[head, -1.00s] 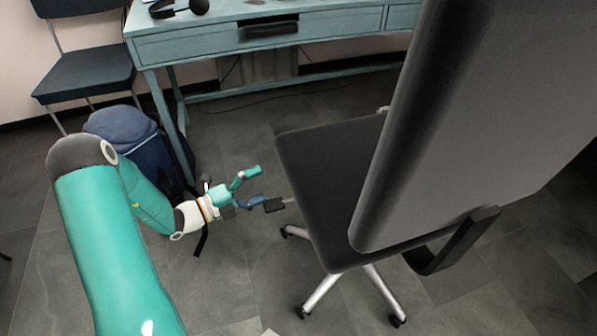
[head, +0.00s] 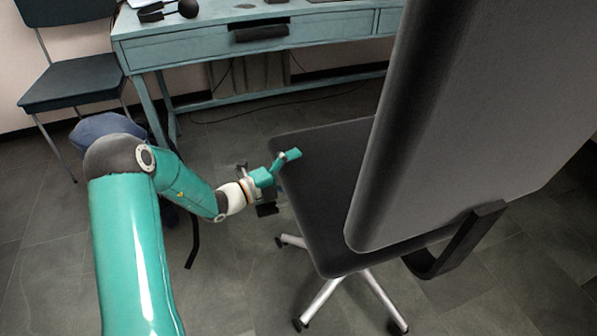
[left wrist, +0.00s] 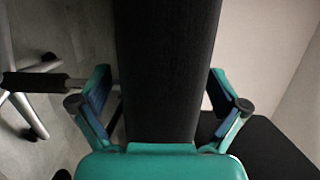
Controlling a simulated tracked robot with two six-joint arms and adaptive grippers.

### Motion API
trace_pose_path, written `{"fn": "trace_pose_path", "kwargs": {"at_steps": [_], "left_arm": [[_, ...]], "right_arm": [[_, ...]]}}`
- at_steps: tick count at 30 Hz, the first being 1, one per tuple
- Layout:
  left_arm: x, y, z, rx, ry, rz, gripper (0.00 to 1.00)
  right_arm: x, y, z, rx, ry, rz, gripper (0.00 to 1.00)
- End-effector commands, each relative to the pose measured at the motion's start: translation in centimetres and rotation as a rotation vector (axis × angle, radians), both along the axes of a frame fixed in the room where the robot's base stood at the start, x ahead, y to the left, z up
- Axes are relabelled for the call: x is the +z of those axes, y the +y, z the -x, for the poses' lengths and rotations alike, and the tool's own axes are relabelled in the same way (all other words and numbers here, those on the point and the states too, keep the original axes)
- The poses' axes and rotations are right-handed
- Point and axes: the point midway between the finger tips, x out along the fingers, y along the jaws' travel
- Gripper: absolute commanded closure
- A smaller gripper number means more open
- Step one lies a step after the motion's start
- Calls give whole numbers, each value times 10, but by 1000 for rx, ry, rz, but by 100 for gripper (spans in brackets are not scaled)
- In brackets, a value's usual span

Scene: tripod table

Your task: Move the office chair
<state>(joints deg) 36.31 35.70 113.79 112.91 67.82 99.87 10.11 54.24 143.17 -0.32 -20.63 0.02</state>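The office chair has a dark flat seat (head: 325,190), a large grey backrest (head: 480,120) at the right, and silver legs on castors (head: 325,300). My left gripper (head: 285,172) is at the seat's left edge in the head view. In the left wrist view, the seat's thick dark edge (left wrist: 163,70) lies between the two fingers of the left gripper (left wrist: 162,90). The fingers are spread, one on each side of it. I cannot tell whether they touch it. My right gripper is not in view.
A teal desk (head: 190,50) with a headset (head: 165,10) stands behind. A dark blue chair (head: 70,80) is at the far left. A blue backpack (head: 105,127) is partly hidden behind my left arm. The floor left of the seat shows free room.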

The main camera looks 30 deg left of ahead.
Motion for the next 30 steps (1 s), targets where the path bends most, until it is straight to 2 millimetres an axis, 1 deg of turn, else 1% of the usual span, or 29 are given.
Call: {"fn": "trace_pose_path", "kwargs": {"at_steps": [4, 5, 6, 14, 21, 22, 30], "left_arm": [[0, -2, 0, -5, 1, 0, 3], [0, -2, 0, -5, 1, 0, 7], [0, -2, 0, -5, 0, -1, 13], [-1, -2, 0, -6, 2, -1, 57], [-1, -3, 1, -8, 3, 0, 97], [-1, -4, 1, -9, 3, 0, 99], [-2, -7, 2, -12, 4, 0, 99]], "right_arm": [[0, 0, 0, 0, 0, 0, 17], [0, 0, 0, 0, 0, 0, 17], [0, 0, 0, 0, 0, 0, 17], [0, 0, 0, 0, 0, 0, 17], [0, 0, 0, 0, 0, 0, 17], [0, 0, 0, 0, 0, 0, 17], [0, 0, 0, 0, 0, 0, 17]]}}
